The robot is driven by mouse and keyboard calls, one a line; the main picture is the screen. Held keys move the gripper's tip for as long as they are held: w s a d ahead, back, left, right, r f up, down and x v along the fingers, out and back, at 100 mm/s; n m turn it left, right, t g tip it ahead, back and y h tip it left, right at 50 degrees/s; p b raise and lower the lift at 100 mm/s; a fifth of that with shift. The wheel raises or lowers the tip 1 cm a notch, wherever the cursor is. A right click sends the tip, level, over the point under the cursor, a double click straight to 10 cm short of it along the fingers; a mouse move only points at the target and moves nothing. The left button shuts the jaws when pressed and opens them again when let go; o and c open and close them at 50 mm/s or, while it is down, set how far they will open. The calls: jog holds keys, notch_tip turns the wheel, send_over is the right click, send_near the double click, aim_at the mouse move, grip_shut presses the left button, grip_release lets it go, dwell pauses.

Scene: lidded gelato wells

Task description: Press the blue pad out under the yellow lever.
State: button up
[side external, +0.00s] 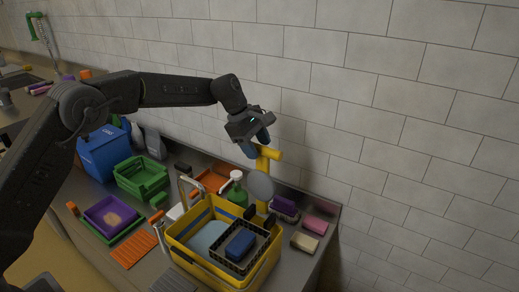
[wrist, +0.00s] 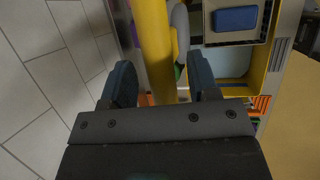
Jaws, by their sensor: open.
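The yellow lever (side external: 269,153) has a short crossbar and stands at the back right of the yellow tub. In the wrist view its long yellow bar (wrist: 153,40) runs between my two fingers. My gripper (side external: 256,144) is open at the lever's top, with a finger on each side of the bar; contact cannot be told. The blue pad (side external: 240,244) is a dark blue block lying in a black basket (side external: 262,255) over the yellow tub (side external: 212,275). It also shows at the top of the wrist view (wrist: 235,18). A grey round plate (side external: 260,185) is beside the lever.
A green bottle (side external: 237,195) stands behind the tub. Purple (side external: 285,205), pink (side external: 315,224) and beige (side external: 304,242) blocks lie to its right. Green (side external: 141,177) and purple (side external: 110,214) trays are at left. A tiled wall (side external: 400,100) is close behind my gripper.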

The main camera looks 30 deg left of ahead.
jog(key=shift+x, duration=0.8)
jog(key=shift+c, duration=0.3)
grip_shut()
